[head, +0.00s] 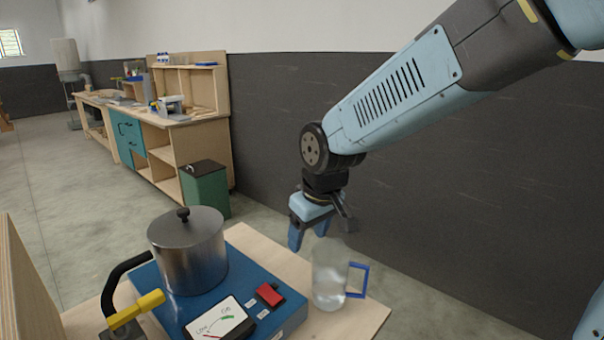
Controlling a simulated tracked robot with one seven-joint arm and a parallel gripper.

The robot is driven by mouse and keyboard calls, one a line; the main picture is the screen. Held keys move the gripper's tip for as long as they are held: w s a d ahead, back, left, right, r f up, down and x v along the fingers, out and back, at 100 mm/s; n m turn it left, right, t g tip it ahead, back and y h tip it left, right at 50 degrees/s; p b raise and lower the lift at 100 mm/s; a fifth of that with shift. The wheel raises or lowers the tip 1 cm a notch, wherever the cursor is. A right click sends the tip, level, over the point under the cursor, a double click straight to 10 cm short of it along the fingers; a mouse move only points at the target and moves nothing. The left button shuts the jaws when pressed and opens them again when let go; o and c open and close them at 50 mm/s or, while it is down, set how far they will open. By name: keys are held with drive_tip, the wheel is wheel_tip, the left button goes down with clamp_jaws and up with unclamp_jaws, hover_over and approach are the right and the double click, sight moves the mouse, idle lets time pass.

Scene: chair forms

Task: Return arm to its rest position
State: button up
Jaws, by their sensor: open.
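My gripper (318,240) hangs from the blue-and-black arm in the middle of the head view. Its blue fingers point down and are apart, with nothing between them that I can see. Below it and slightly right, a clear pitcher with a blue handle (331,275) stands upright on the wooden table (365,318). The fingertips look near the pitcher's top; I cannot tell the exact gap. A metal pot with a black-knobbed lid (187,255) stands on a blue base (272,268) to the left.
The base carries a dial gauge (219,322) and a red switch (269,295). A yellow lever (136,309) and black curved pipe (122,278) stand at its left. A green bin (205,188) and wooden workbench (170,130) are behind. A dark wall (450,190) runs along the right.

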drive_tip(key=s+d+r+m+t, duration=0.1)
drive_tip(key=s+d+r+m, duration=0.1)
drive_tip(key=d, duration=0.5)
drive_tip(key=s+d+r+m+t+h, duration=0.1)
drive_tip(key=s+d+r+m, duration=0.2)
drive_tip(key=d, duration=0.5)
drive_tip(key=s+d+r+m+h, duration=0.1)
drive_tip(key=s+d+r+m, duration=0.2)
drive_tip(key=d, duration=0.5)
drive_tip(key=shift+s+r+t, duration=0.4)
drive_tip(key=shift+s+r, duration=0.4)
drive_tip(key=shift+s, duration=0.15)
drive_tip(key=shift+d, duration=0.1)
